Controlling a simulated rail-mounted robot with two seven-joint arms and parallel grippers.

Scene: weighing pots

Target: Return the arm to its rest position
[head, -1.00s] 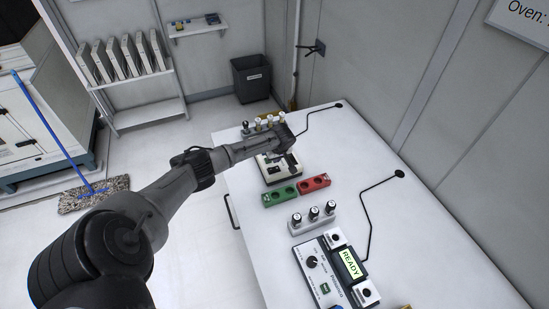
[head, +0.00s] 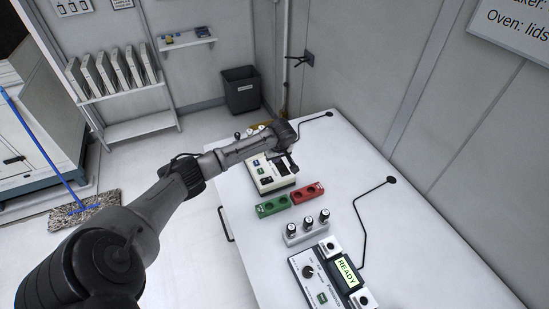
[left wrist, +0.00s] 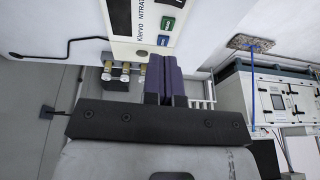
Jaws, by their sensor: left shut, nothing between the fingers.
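My left arm reaches in from the left over the white bench (head: 420,250). Its gripper (head: 291,163) is shut and empty, above the far side of a cream instrument with coloured buttons (head: 262,180). In the left wrist view the dark purple fingers (left wrist: 165,78) are together with nothing between them. The instrument (left wrist: 140,48) shows at the top there, with a green and a blue button. Small gold-based vials (left wrist: 125,70) stand beside it. My right gripper is in neither view.
Near the arm are a green block (head: 272,206), a red block (head: 307,194), a rack with three dark-capped bottles (head: 307,228) and an instrument reading READY (head: 328,272). The right part of the bench is largely clear. A bin (head: 241,92) stands behind.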

